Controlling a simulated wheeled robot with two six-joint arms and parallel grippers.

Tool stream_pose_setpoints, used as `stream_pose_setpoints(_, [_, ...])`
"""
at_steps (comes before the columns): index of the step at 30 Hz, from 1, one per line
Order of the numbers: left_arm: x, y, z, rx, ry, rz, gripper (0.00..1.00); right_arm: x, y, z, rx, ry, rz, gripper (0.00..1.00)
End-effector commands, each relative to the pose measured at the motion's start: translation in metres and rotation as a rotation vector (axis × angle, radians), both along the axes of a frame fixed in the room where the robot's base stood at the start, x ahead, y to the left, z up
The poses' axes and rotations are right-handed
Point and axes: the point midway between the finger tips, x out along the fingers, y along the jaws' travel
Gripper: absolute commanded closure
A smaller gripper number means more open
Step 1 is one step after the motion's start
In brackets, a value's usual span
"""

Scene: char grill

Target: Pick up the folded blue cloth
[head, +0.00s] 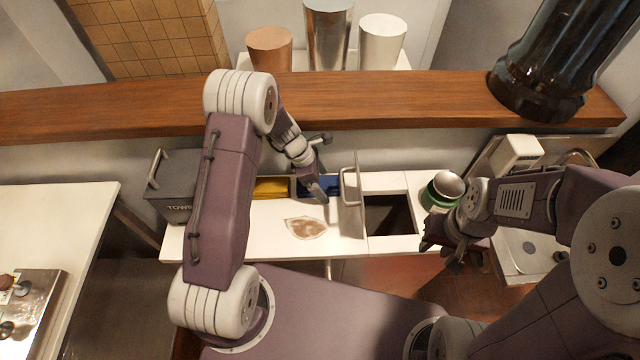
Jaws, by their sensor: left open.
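The folded blue cloth (333,185) lies in a shallow compartment at the back of the white counter, right of a yellow cloth (272,187). Only part of the blue cloth shows, because my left gripper (319,172) covers some of it. My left gripper is open and points down at the blue cloth's left part. I cannot tell whether its fingers touch the cloth. My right gripper (443,248) is over the front right of the counter, away from the cloth. Its jaw opening is unclear.
A brown-stained patch (306,228) lies on the white counter (262,232). An upright panel with a handle (350,187) stands close right of the blue cloth, beside an open dark bin hole (389,214). A grey towel box (176,172) stands left. A wooden ledge (400,99) runs behind.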

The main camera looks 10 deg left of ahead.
Motion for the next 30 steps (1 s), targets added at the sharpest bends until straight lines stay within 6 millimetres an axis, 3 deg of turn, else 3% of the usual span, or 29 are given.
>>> stream_pose_setpoints(3, [0.0,0.0,0.0,0.0,-0.001,0.0,0.16,0.0,0.0,0.0,0.0,0.0,0.0,0.66])
stream_pose_setpoints(10, [0.0,0.0,0.0,0.0,-0.001,0.0,0.8,0.0,0.0,0.0,0.0,0.0,0.0,0.66])
stream_pose_setpoints(21, [-0.003,-0.001,0.006,-0.001,-0.003,0.001,0.8,0.0,0.0,-0.006,0.0,0.0,0.0,0.66])
stream_pose_setpoints(30, [-0.002,-0.001,0.065,-0.001,-0.007,0.0,0.8,0.0,0.0,-0.004,0.0,0.0,0.0,0.66])
